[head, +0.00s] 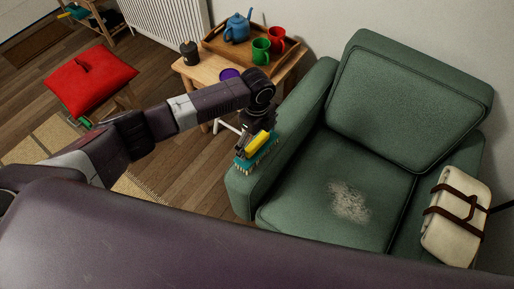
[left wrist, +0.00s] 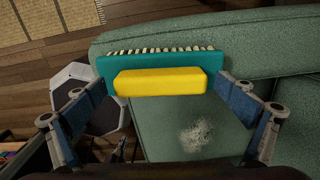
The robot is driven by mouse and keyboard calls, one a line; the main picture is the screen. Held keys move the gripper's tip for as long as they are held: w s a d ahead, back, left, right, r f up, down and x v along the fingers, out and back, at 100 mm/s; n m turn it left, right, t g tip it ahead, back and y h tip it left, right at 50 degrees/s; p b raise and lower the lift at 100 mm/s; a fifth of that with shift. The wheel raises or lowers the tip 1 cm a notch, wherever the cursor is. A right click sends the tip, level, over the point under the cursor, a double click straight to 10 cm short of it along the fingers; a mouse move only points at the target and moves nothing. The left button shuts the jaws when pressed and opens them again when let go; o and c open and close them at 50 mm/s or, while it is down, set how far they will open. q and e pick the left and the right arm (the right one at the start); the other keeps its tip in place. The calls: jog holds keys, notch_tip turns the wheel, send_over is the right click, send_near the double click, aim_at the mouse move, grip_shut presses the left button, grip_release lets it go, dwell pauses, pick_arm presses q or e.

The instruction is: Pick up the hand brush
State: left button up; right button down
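The hand brush has a teal body, a yellow handle and pale bristles. In the head view the brush (head: 258,145) is at the front end of the sofa's left armrest. My left gripper (head: 255,133) is directly at it. In the left wrist view the brush (left wrist: 160,82) spans between the fingers of my left gripper (left wrist: 160,88), which meet its two ends. It overlaps the armrest edge and seems held clear of it. The bristles face away from the wrist camera. My right gripper is not in view.
The green sofa (head: 270,215) has a pale dusty patch (head: 349,201) on its seat and a strapped cream bundle (head: 455,216) on its right armrest. A wooden table behind bears a tray (head: 225,52) with a blue teapot (head: 237,27) and mugs. A red-cushioned stool (head: 90,82) stands left.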

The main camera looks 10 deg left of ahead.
pick_arm(q)
jog(key=c, duration=1.1)
jog(key=shift+r, duration=0.1)
jog(key=shift+c, duration=0.2)
notch_tip(320, 180, up, 20)
